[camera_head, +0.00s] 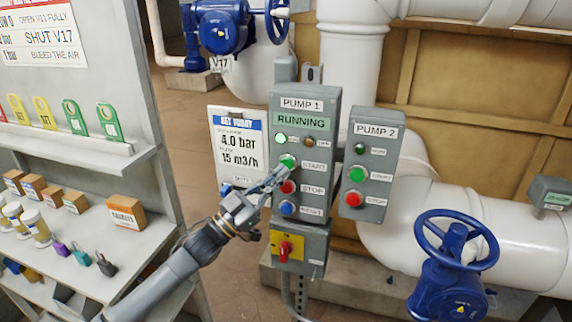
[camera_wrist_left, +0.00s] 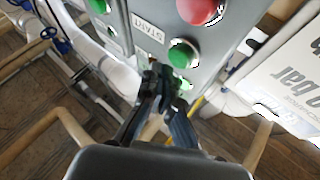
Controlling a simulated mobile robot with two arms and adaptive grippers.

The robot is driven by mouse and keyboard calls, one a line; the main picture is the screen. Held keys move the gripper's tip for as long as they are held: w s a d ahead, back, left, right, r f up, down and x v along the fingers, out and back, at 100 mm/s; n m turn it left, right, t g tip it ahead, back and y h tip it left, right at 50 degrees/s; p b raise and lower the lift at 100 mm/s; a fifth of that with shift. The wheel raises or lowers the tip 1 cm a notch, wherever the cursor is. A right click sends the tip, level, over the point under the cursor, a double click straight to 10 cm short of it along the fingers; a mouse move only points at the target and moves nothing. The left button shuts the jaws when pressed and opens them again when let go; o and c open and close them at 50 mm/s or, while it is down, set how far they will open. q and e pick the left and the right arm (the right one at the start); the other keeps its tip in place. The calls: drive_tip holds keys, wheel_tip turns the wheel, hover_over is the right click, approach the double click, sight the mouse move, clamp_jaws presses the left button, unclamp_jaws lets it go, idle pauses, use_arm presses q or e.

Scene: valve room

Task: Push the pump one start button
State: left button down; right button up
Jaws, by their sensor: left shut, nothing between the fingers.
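The grey PUMP 1 box (camera_head: 333,115) shows a green RUNNING display (camera_head: 301,121). Its green START button (camera_head: 288,161) sits above a red STOP button (camera_head: 287,187) and a blue button (camera_head: 286,208). My left gripper (camera_head: 282,174) is shut and empty, its tips just below the START button in the head view. In the left wrist view the image is turned over; the shut fingertips (camera_wrist_left: 163,74) are close beside the green button (camera_wrist_left: 183,53), with the red button (camera_wrist_left: 200,10) beyond. I cannot tell whether they touch the button. My right gripper is not in view.
A PUMP 2 box (camera_head: 371,150) hangs to the right. A yellow panel with a red switch (camera_head: 285,249) is below. A white sign (camera_head: 239,140) stands left of the box. A shelf (camera_head: 130,240) with boxes and tags is on the left; a blue handwheel (camera_head: 456,240) is at right.

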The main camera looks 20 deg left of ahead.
use_arm(q)
drive_tip(key=s+p, duration=0.2)
drive_tip(key=s, duration=0.3)
drive_tip(key=shift+a, duration=0.1)
idle(0.7)
